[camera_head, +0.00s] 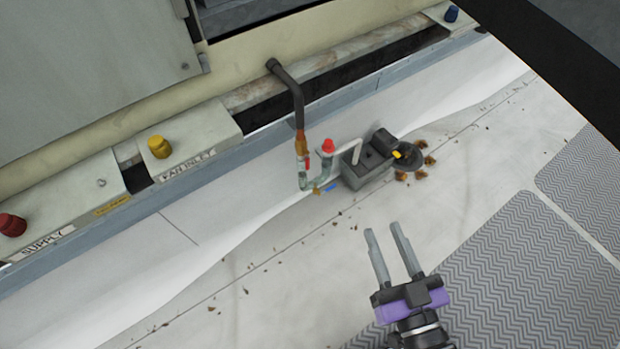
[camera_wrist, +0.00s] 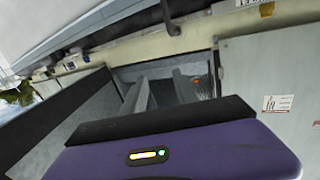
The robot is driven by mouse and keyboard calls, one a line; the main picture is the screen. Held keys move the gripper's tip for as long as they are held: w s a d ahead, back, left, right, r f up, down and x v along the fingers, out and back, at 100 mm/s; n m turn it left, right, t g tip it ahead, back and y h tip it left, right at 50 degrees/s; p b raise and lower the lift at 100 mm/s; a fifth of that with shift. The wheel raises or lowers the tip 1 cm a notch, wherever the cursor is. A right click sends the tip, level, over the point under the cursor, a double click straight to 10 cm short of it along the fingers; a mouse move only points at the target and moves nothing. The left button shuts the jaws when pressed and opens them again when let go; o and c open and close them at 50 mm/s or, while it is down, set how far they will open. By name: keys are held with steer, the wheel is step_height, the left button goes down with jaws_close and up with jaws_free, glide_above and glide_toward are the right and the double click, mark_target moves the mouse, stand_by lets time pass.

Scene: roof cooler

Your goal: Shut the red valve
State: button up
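A red valve knob (camera_head: 328,146) sits on the small pipe assembly in the middle of the head view, beside a dark hose and a grey box. A smaller red part (camera_head: 307,163) shows on the same pipework, just left of it. Another red knob (camera_head: 11,225) stands on the panel marked SUPPLY at the far left. My gripper (camera_head: 384,230) is in front of and below the pipework, with a clear gap to it. Its two fingers are apart, with nothing between them. In the wrist view the fingers (camera_wrist: 158,86) also stand apart; the pipework cannot be made out there.
A yellow knob (camera_head: 159,146) stands on the FAN INLET panel, and a blue knob (camera_head: 452,13) is at upper right. The grey box (camera_head: 368,170) has dry leaves beside it. Patterned grey walkway mats (camera_head: 510,270) lie at right. The pale roof left of my gripper is free.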

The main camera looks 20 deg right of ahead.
steer(key=w+f+t+b, duration=0.1)
steer(key=w+f+b, duration=0.7)
steer(key=w+f, duration=0.65)
steer(key=n+y+b, duration=0.2)
steer(key=b, duration=0.7)
glide_toward(308, 164)
step_height(308, 164, up, 6)
steer(key=d, duration=0.2)
steer(key=shift+g+y, duration=0.3)
steer(key=shift+y, duration=0.2)
steer(key=w+f+b, duration=0.1)
steer(key=w+f, duration=0.1)
steer(key=w+a+f+b, duration=0.1)
steer(key=w+f+b, duration=0.1)
steer(key=w+a+f+b, duration=0.1)
steer(key=w+f, duration=0.1)
steer(key=w, duration=0.1)
steer(key=shift+w+r+b, duration=0.25)
steer(key=shift+w+b, duration=0.3)
steer(key=shift+w, duration=0.15)
jaws_close()
